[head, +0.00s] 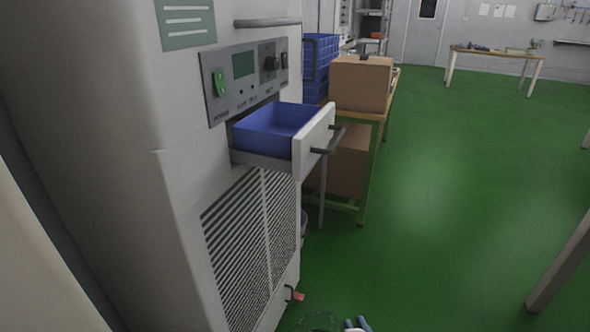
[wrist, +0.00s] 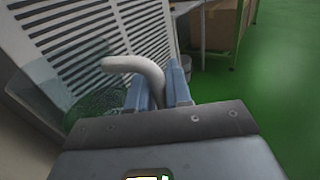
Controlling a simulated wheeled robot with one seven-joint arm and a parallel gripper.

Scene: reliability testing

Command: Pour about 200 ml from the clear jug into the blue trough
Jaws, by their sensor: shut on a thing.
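The blue trough (head: 262,128) sits in a pulled-out drawer in the front of a tall white machine, in the head view. My gripper (wrist: 160,88) is shut on the pale curved handle of the clear jug (wrist: 95,105) in the wrist view. The jug's see-through body is to the left of the fingers, before the machine's vent grille. In the head view my gripper (head: 357,324) and the faint rim of the jug (head: 320,321) show only at the bottom edge, lower than the trough. I cannot tell the jug's liquid level.
The open drawer front (head: 314,143) with its dark handle juts out from the machine (head: 165,180). Behind it a wooden table bears a cardboard box (head: 360,84), near blue crates (head: 318,60). A red-tipped valve (head: 294,295) sticks out low down. The green floor to the right is open.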

